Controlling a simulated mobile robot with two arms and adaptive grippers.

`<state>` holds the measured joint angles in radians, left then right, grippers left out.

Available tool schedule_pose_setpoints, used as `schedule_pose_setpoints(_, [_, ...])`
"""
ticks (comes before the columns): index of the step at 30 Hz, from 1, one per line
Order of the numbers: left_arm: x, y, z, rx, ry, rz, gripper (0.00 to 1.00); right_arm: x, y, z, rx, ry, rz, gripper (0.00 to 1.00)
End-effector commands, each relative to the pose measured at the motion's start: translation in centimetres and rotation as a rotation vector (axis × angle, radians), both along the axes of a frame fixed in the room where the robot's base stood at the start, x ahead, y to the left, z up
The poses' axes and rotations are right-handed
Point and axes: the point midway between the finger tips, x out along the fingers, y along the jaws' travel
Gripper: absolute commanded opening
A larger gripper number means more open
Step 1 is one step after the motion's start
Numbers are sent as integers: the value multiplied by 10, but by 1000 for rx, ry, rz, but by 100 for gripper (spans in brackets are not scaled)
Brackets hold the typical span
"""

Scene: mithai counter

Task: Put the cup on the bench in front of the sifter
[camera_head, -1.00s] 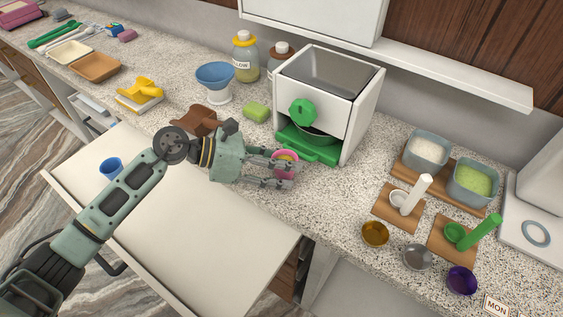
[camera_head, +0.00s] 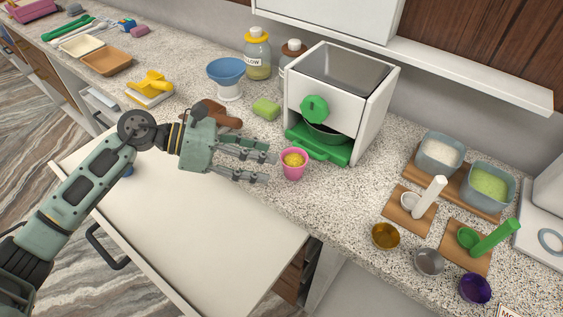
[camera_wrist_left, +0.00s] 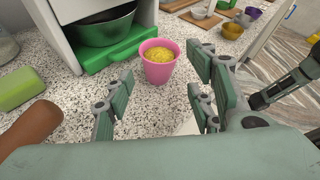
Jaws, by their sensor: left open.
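A pink cup (camera_head: 293,165) with yellow contents stands upright on the speckled bench in front of the sifter (camera_head: 326,108), a white box with a green knob and a green base (camera_head: 318,148). The cup also shows in the left wrist view (camera_wrist_left: 158,63), beyond the fingertips. My left gripper (camera_head: 271,164) is open and empty, just left of the cup and apart from it. In the left wrist view its fingers (camera_wrist_left: 155,95) are spread with nothing between them. My right gripper is not in view.
A brown object (camera_head: 222,117) and a green block (camera_head: 266,108) lie behind my left gripper. A blue bowl-topped item (camera_head: 226,74) stands farther back. Small bowls and containers stand to the right. Bench between cup and bowls is clear.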

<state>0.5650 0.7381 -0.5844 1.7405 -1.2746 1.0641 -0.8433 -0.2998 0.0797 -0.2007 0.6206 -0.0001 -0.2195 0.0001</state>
Motion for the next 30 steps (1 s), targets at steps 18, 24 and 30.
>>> schedule_pose_setpoints(18, [-6, 42, 18, -1, 0, -2, 50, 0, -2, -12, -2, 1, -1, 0])
schedule_pose_setpoints(24, [-6, 42, 18, -1, 0, -2, 50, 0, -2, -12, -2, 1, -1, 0])
schedule_pose_setpoints(30, [-6, 42, 38, -1, -2, -1, 50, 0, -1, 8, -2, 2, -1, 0])
